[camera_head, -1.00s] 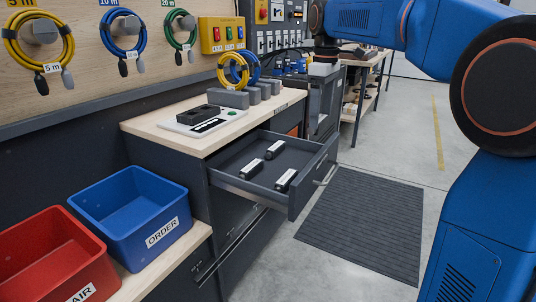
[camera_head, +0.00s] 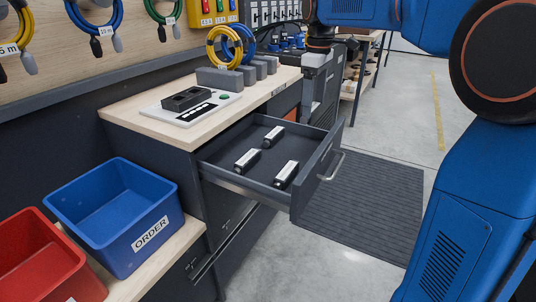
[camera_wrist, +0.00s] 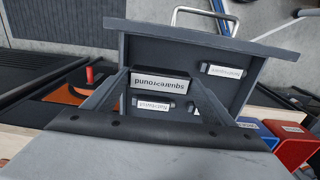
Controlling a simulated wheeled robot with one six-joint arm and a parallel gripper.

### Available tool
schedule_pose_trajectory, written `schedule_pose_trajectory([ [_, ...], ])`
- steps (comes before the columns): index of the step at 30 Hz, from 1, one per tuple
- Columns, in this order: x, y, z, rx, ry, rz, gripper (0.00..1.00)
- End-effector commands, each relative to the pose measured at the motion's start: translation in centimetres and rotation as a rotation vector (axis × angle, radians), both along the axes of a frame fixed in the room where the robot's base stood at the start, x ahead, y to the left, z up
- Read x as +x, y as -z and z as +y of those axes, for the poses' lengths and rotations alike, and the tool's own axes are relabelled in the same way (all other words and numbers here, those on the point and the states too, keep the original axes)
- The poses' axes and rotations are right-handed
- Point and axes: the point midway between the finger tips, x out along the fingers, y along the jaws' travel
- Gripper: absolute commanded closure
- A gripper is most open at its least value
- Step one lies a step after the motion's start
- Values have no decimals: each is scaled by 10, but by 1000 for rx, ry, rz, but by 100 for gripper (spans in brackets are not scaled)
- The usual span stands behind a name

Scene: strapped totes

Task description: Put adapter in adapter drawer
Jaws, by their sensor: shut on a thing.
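The drawer (camera_head: 228,180) is pulled open, with three adapters lying apart on its floor: one at the back (camera_head: 273,136), one at the left (camera_head: 247,161) and one at the front right (camera_head: 286,174). My gripper (camera_wrist: 160,80) is shut on an adapter (camera_wrist: 163,79) with a white label that seems to read square and round. In the wrist view the held adapter appears in front of the open drawer (camera_wrist: 280,50), with loose adapters behind it (camera_wrist: 221,70). In the head view my gripper is small and partly hidden near the bench's far end, so the held adapter cannot be made out there.
A light wooden bench top (camera_head: 150,128) holds a dark fixture on a pale plate (camera_head: 190,106), grey blocks (camera_head: 220,78) and cable coils. A blue ORDER bin (camera_head: 115,215) and a red bin (camera_head: 45,265) stand at lower left. A dark floor mat (camera_head: 370,205) lies right of the drawer.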

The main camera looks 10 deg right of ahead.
Motion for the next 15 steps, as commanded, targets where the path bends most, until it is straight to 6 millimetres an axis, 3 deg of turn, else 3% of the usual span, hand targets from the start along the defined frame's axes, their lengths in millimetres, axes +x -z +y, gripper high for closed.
schedule_pose_trajectory([
  [15,0,72,0,0,0,2,47],
])
